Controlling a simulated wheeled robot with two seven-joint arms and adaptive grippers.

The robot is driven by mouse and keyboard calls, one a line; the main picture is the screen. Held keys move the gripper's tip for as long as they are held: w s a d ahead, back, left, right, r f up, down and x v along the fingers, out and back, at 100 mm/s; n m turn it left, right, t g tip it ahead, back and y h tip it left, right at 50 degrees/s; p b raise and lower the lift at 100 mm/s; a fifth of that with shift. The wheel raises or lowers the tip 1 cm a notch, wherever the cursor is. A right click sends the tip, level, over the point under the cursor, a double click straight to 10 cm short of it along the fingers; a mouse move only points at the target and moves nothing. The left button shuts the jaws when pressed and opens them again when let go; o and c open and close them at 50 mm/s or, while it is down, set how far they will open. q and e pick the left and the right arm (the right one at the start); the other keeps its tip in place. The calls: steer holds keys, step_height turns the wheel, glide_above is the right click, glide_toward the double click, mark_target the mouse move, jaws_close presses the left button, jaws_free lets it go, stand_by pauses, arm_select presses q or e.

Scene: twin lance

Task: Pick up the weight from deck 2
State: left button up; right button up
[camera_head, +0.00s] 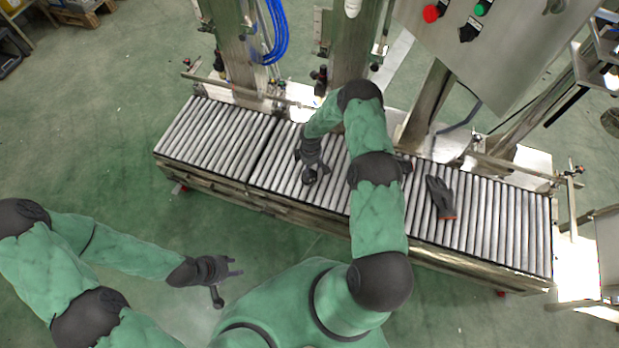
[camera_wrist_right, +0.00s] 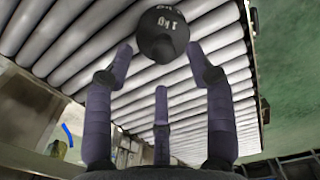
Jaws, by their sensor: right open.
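In the head view the weight (camera_head: 309,177) rests on the roller conveyor (camera_head: 285,170), a little right of the seam between two roller sections. My right gripper (camera_head: 313,163) is just above and beside it. In the wrist view the right gripper (camera_wrist_right: 159,52) is open, its fingers spread and the weight at the outer fingertips, not gripped. My left gripper (camera_head: 229,276) is open and empty over the floor, in front of the conveyor. The decks carry no readable numbers.
A dark glove (camera_head: 440,197) lies on the rollers to the right. Steel posts (camera_head: 352,45) and a control cabinet (camera_head: 500,45) stand behind the conveyor. The left roller section (camera_head: 215,130) is bare. The green floor (camera_head: 110,130) at left is clear.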

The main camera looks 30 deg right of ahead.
steer(key=f+b, duration=0.1)
steer(key=f, duration=0.1)
steer(key=f+b, duration=0.1)
steer(key=f, duration=0.1)
steer(key=shift+w+a+f, duration=0.1)
steer(key=shift+a+f, duration=0.1)
steer(key=shift+f, duration=0.2)
jaws_close()
steer(key=shift+w+r, duration=0.1)
steer(key=shift+r, duration=0.05)
